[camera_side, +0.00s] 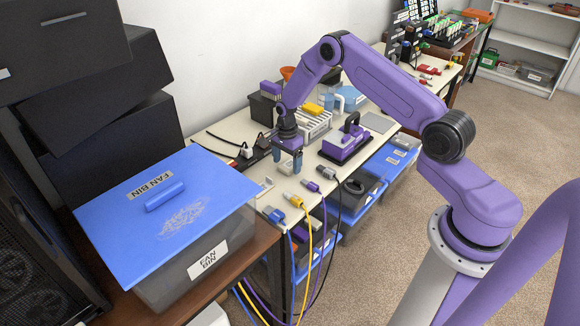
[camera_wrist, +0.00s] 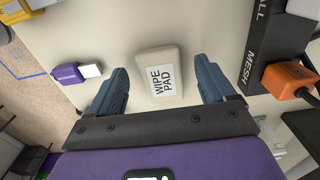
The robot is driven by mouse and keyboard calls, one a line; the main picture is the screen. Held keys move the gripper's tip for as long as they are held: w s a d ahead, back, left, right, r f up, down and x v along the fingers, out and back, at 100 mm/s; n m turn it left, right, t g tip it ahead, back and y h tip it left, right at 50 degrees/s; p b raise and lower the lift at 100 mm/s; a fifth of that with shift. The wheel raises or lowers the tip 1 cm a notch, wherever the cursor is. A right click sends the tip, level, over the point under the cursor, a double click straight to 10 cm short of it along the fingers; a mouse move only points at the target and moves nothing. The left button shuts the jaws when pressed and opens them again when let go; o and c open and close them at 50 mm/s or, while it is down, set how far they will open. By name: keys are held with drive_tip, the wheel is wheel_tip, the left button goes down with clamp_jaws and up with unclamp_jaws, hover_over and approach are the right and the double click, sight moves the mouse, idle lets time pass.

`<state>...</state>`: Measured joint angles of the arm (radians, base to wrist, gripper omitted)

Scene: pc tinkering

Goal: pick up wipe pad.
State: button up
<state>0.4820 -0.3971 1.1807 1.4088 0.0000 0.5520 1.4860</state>
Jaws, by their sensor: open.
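The wipe pad (camera_wrist: 160,88) is a small cream block with rounded corners and a white label reading "WIPE PAD". In the wrist view it lies on the pale tabletop. My gripper (camera_wrist: 161,70) is open, with one blue finger to the left of the pad and one to the right in that view. Both fingers look clear of the pad, with nothing held. In the side view my gripper (camera_side: 287,161) points down over the workbench. I cannot make out the pad there for sure.
In the wrist view a purple connector (camera_wrist: 72,73) lies left of the fingers. A black labelled block (camera_wrist: 262,50) and an orange plug (camera_wrist: 287,77) are close on the right. The side view shows a purple handled tool (camera_side: 345,143) and cable ends along the bench's front edge.

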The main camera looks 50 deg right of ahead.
drive_tip(key=shift+f, duration=0.45)
drive_tip(key=c, duration=1.1)
drive_tip(key=shift+r, duration=0.1)
drive_tip(key=shift+r, duration=0.5)
wheel_tip(320, 180, up, 2)
drive_tip(key=shift+s+r, duration=0.1)
drive_tip(key=shift+r, duration=0.1)
drive_tip(key=shift+s+a+r, duration=0.4)
drive_tip(key=shift+s+r, duration=1.15)
drive_tip(key=shift+s, duration=0.7)
drive_tip(key=shift+s+a+r, duration=0.45)
drive_tip(key=shift+s+r, duration=1.15)
drive_tip(key=shift+s, duration=0.7)
drive_tip(key=shift+s+a+r, duration=0.4)
drive_tip(key=shift+s+r, duration=1.15)
drive_tip(key=shift+s, duration=0.7)
